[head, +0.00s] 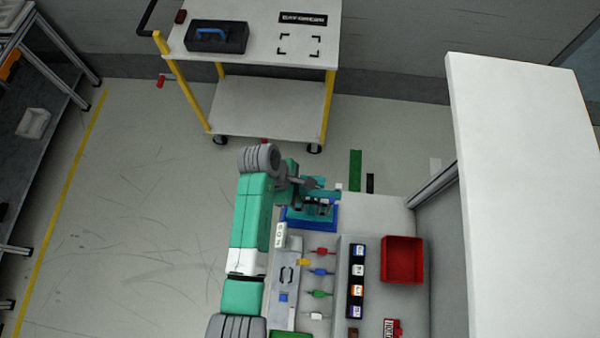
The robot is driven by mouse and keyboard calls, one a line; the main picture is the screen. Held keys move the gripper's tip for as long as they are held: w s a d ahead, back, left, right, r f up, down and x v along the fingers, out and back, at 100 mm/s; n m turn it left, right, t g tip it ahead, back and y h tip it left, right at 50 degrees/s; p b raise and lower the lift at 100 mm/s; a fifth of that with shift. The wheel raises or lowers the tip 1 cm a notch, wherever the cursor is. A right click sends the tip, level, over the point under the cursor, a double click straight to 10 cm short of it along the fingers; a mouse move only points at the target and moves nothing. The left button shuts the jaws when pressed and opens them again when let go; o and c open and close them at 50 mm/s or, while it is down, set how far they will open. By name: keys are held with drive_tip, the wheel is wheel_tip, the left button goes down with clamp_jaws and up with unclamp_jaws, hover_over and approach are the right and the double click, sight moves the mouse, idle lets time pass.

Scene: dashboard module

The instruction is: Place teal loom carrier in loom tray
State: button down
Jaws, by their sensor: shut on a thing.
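My gripper (310,185) is at the far end of my teal arm, over the far left of the bench. It is shut on the teal loom carrier (322,196), which is partly hidden by the gripper. The blue loom tray (310,226) lies under and just in front of the carrier, and its near rim shows. I cannot tell whether the carrier touches the tray or hangs above it.
Red, blue, green and white connectors (320,271) lie in a column nearer on the bench. Right of them are a black strip with several labelled blocks (357,270) and a red bin (402,260). A white panel (520,180) rises at the right. A trolley (265,105) stands behind.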

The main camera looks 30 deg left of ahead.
drive_tip(key=shift+f, duration=2.05)
drive_tip(key=shift+f, duration=0.15)
drive_tip(key=c, duration=1.3)
unclamp_jaws()
drive_tip(key=v, duration=1.2)
